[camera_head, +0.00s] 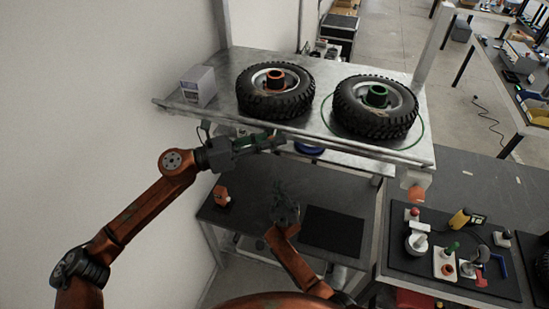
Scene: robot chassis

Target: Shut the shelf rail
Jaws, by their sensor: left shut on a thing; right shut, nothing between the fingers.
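The metal shelf (218,82) carries two black tyres, the left one (262,102) with an orange hub and the right one (350,122) with a green hub. The shelf rail (330,141) runs along the front edge. My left gripper (276,140) is at this edge, left of its middle, with its fingers shut on the rail; the exact contact is small and partly hidden. My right gripper (284,192) is shut and empty, lower down in front of the dark table below the shelf.
A grey box (198,85) stands at the shelf's left end. The dark lower table (240,185) has a small orange item (222,196) and a black mat (334,228). A bench at right holds several tools on a black mat (400,252). A white wall is at left.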

